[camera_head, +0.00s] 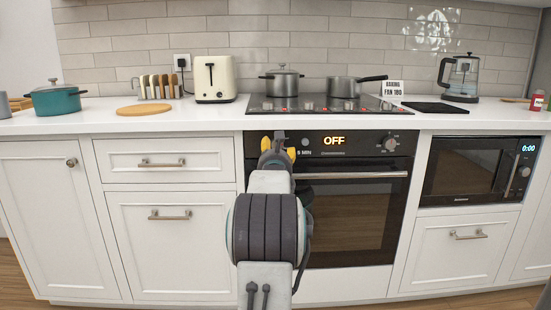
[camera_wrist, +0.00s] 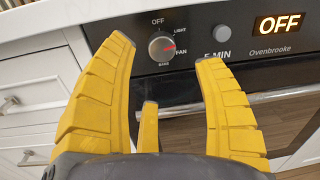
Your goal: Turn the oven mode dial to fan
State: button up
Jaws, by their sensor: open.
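The oven (camera_head: 345,210) has a black control panel. In the wrist view, its round silver mode dial (camera_wrist: 162,46) has OFF above it, LIGHT at upper right, FAN at right and another label below. The dial's red mark points right, close to the FAN label. The oven display (camera_wrist: 279,23) reads OFF, also in the head view (camera_head: 334,141). My gripper (camera_wrist: 166,55) is open and empty, its yellow fingers spread in front of the panel on either side of the dial in the picture. Contact cannot be told. In the head view, my gripper (camera_head: 273,141) hides the dial.
A round button (camera_wrist: 222,33) sits right of the dial, above the oven handle (camera_head: 352,175). Another knob (camera_head: 391,144) is at the panel's right end. Two pots stand on the hob; a microwave (camera_head: 480,170) is at right.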

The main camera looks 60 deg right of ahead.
jog(key=shift+v, duration=1.85)
